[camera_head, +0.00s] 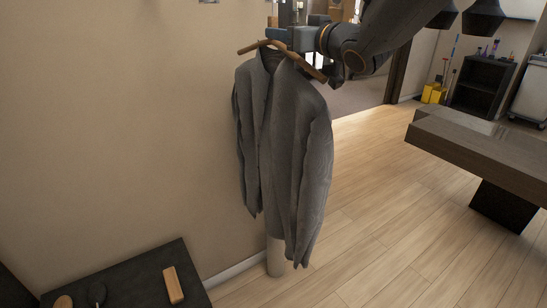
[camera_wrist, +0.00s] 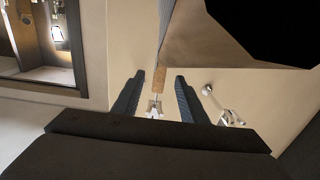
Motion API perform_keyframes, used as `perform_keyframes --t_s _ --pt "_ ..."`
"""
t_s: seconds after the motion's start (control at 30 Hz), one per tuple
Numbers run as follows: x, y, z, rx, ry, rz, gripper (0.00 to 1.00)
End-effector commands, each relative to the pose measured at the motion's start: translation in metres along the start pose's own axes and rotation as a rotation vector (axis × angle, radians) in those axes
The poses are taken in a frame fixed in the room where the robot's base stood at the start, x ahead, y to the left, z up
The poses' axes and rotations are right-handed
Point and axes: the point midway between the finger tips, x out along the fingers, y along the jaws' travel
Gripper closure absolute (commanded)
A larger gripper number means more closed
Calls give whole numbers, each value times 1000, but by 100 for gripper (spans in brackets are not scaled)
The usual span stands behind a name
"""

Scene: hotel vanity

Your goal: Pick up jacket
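The grey jacket (camera_head: 295,140) hangs upright on a brown wooden hanger (camera_head: 310,71), its front partly open and its sleeves hanging down. My gripper (camera_head: 283,39) is at the top of the hanger, behind and above the collar. In the wrist view the two dark fingers (camera_wrist: 160,77) stand apart, with a gap between them. A small brown piece (camera_wrist: 159,80) shows between the fingertips without filling the gap; I cannot tell whether it is part of the hanger. The hanger's hook is hidden, and the jacket is not clearly recognisable in the wrist view.
A beige wall (camera_head: 120,110) lies left of the jacket. A dark low surface (camera_head: 130,275) with a wooden block (camera_head: 173,285) is at lower left. A wooden-topped table (camera_head: 485,145) stands at right, with clear floor (camera_head: 365,220) between. Wall fixtures (camera_wrist: 230,118) show in the wrist view.

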Motion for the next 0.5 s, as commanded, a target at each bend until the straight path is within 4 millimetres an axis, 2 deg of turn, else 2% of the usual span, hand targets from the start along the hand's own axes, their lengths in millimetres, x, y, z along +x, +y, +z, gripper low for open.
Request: perform_keyframes --t_s 0.2,0.5 --pt "22 0 -1 0 0 1 61" --pt "24 1 0 -1 0 3 63"
